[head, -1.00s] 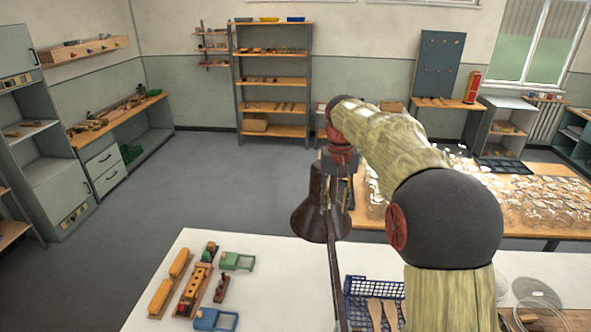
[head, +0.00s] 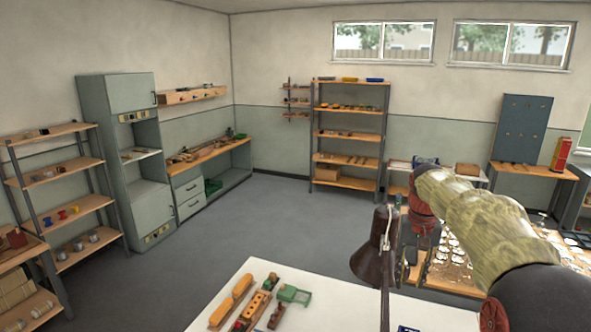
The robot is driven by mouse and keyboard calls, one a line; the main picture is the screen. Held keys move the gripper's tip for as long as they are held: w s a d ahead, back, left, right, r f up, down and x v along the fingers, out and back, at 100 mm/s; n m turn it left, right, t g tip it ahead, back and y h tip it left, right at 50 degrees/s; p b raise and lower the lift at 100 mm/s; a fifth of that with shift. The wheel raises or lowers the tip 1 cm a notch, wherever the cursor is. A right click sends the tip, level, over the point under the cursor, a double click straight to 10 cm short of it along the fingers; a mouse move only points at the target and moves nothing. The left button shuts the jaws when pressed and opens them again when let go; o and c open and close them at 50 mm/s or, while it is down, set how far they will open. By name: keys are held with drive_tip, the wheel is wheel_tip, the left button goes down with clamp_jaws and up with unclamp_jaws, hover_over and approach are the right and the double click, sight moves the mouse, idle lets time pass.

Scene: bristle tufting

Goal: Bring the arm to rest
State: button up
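My arm comes in from the lower right, with a black joint (head: 540,300), a mottled yellow-green link (head: 480,220) and a dark red wrist part (head: 422,212). My gripper (head: 421,243) hangs below the wrist, small and dark, just right of a brown lamp shade. Its fingers cannot be made out, and I cannot tell whether it holds anything.
The brown lamp (head: 374,248) rises on a thin pole close beside my wrist. A wooden table with clear pieces (head: 450,268) lies behind my arm. The grey floor at left is open.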

drive_tip(key=s+a+f+n+t+b, duration=0.1)
drive_tip(key=s+a+f+t+b, duration=0.1)
drive_tip(key=s+a+f+b, duration=0.4)
drive_tip(key=s+a+f+n+t+b, duration=0.15)
drive_tip(key=s+f+b, duration=0.35)
drive_tip(key=s+b, duration=0.65)
drive_tip(key=s+a+f+t+b, duration=0.2)
drive_tip(key=s+a+f+b, duration=0.1)
drive_tip(key=s+f+b, duration=0.8)
drive_tip(key=s+f, duration=0.4)
drive_tip(key=f, duration=0.3)
drive_tip(key=shift+f+n, duration=0.3)
drive_tip(key=shift+n, duration=0.05)
drive_tip(key=shift+w, duration=0.1)
